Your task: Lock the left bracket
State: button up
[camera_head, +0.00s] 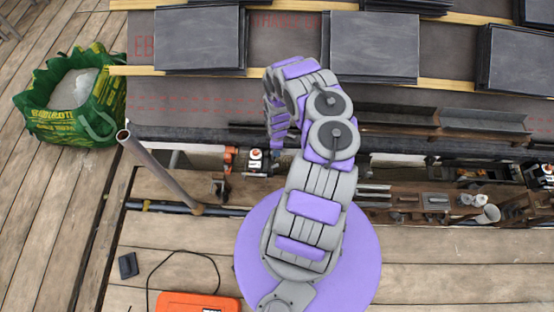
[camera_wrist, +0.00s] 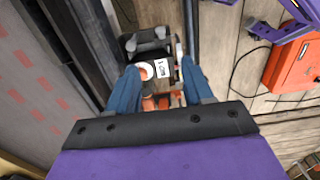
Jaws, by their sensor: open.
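The left bracket is probably the small orange-and-white fitting with a dark label (camera_head: 255,160) on the rail at the roof's lower edge, just left of my arm's end. In the wrist view a fitting with a white label (camera_wrist: 162,68), a round white part and orange parts lies between the fingers. My gripper (camera_wrist: 159,66) is open, with one blue finger on each side of this fitting. I cannot tell whether the fingers touch it. In the head view my arm bends down beside the bracket and the fingertips are not clearly visible.
Dark slate tiles (camera_head: 200,40) lie on wooden battens above. A slanted metal pole (camera_head: 158,172) stands left of the bracket. A similar fitting (camera_head: 545,175) is at the far right. A green bag (camera_head: 70,105) and an orange case (camera_head: 198,302) rest on the deck.

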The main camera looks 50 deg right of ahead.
aim_at(277, 164)
notch_tip(277, 164, down, 17)
jog(key=b, duration=1.1)
jog(key=shift+f, duration=0.2)
jog(key=shift+c, duration=0.4)
grip_shut()
